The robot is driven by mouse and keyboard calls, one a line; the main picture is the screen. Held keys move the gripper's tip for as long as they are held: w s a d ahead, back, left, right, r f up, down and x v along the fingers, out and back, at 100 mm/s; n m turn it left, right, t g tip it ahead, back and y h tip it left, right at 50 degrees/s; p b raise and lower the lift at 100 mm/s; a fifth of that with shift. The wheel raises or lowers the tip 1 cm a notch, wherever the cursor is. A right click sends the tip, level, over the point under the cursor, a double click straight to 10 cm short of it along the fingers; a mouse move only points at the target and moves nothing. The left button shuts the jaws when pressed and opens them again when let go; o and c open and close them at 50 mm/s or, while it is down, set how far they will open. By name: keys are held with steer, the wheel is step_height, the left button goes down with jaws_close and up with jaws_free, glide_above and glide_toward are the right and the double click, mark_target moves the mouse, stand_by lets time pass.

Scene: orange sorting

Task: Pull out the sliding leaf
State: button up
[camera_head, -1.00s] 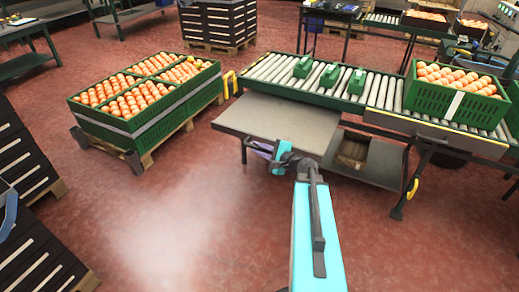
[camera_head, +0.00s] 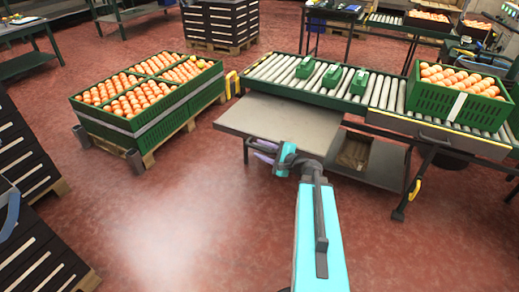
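A flat grey leaf (camera_head: 283,117) juts out toward me from under the left part of the roller conveyor (camera_head: 333,80). My arm reaches forward from the bottom of the picture to the leaf's near edge. My gripper (camera_head: 262,150) is at that front edge, around its middle, pointing left. Its fingers are small, dark and partly hidden by the wrist, so I cannot tell whether they are closed on the edge.
A green crate of oranges (camera_head: 451,100) stands on the conveyor's right part. Several small green boxes (camera_head: 330,76) sit on the rollers. A lower shelf (camera_head: 378,163) holds a brown box. Crates of oranges on a pallet (camera_head: 150,154) stand left. The red floor between is clear.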

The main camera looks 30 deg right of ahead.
steer(key=v, duration=0.4)
steer(key=shift+a+r, duration=0.1)
steer(key=shift+s+r+p, duration=0.2)
steer(key=shift+s+p, duration=0.15)
steer(key=shift+p, duration=0.25)
steer(key=p+v, duration=0.7)
steer(key=p, duration=0.1)
steer(key=shift+s, duration=0.25)
steer(key=shift+f, duration=0.1)
